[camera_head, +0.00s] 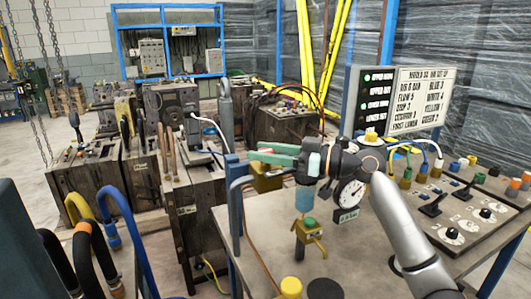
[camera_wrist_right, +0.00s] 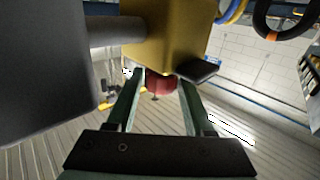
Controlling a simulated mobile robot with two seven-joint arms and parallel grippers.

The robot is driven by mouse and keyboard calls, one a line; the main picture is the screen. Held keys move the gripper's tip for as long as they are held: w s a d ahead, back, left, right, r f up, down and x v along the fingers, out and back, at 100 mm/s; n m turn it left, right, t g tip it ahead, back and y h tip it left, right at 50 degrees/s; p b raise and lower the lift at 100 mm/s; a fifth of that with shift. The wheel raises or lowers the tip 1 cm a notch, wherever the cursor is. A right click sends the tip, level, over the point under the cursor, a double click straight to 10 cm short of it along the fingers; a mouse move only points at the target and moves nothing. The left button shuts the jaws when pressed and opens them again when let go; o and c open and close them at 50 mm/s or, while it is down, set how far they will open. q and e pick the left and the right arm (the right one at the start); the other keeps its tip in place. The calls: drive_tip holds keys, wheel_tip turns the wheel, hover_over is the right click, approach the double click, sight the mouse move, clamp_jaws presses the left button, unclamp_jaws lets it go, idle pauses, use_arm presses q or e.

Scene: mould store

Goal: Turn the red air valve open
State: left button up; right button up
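The red air valve (camera_wrist_right: 160,83) shows in the right wrist view as a dark red knob beneath a yellow block (camera_wrist_right: 165,45). My right gripper (camera_wrist_right: 161,76) has its two green fingers apart, one on each side of the knob, with what looks like a small gap at each side. In the head view my right gripper (camera_head: 262,153) reaches left above the table, its fingertips over the yellow block (camera_head: 267,179). A thin reddish strip shows between the fingers there; the rest of the valve is hidden. My left gripper is not in view.
A pressure gauge (camera_head: 350,192) sits close to my right wrist. A bench (camera_head: 365,265) carries a control panel (camera_head: 470,205) with hoses and knobs. A sign board (camera_head: 420,98) stands behind. Dark mould blocks (camera_head: 190,205) and curved hoses (camera_head: 125,225) fill the left.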

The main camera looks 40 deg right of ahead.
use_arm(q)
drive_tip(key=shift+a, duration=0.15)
use_arm(e)
drive_tip(key=shift+o, duration=1.3)
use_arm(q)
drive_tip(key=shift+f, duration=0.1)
use_arm(e)
drive_tip(key=shift+s+d, duration=0.3)
drive_tip(key=shift+s, duration=0.2)
use_arm(q)
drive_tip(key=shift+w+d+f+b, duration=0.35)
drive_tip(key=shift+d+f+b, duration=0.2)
drive_tip(key=shift+b, duration=0.65)
use_arm(e)
drive_tip(key=v, duration=1.1)
drive_tip(key=shift+s, duration=0.2)
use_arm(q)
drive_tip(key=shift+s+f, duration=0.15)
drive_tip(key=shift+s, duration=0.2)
